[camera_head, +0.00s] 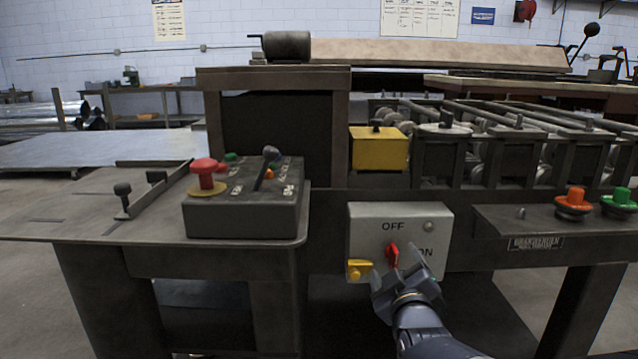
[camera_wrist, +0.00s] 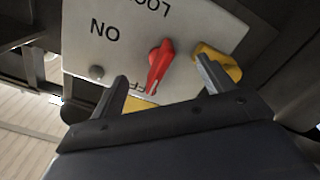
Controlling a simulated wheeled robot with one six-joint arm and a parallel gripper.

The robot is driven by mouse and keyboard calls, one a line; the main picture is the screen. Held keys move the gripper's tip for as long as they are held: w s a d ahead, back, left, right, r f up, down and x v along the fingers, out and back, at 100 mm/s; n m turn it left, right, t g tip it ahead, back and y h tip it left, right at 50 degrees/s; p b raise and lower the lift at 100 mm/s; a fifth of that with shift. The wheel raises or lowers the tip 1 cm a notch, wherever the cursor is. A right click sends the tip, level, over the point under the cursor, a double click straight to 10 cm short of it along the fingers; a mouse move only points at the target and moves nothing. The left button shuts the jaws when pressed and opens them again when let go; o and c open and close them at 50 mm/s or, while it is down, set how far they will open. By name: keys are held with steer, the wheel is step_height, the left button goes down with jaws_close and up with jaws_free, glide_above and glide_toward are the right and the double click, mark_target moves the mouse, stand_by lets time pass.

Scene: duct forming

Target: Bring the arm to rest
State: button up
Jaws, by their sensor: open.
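My gripper (camera_head: 398,277) is open and empty, in front of the lower part of a grey switch box (camera_head: 368,222) marked OFF and ON. In the wrist view my gripper (camera_wrist: 160,85) has its two fingers spread on either side of a red rotary switch handle (camera_wrist: 160,66), with no contact that I can make out. The red handle (camera_head: 392,255) also shows in the head view, just above the fingers. A yellow padlock-like part (camera_head: 359,269) is at the box's lower left, and in the wrist view the yellow part (camera_wrist: 218,62) is partly behind the right finger.
A control box (camera_head: 243,205) with a red mushroom button and a lever sits on the table at left. Orange (camera_head: 574,203) and green (camera_head: 619,203) buttons stand on the right ledge. A yellow block (camera_head: 378,149) and rollers lie behind. Open floor lies in front of the machine.

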steer(key=m+p, duration=0.2)
steer(key=m, duration=0.1)
steer(key=m+p, duration=0.2)
steer(key=m, duration=0.1)
steer(key=shift+d+r, duration=0.1)
steer(key=shift+r, duration=0.1)
steer(key=shift+f+m+p, duration=0.15)
steer(key=shift+m+p, duration=0.9)
steer(key=shift+m, duration=0.15)
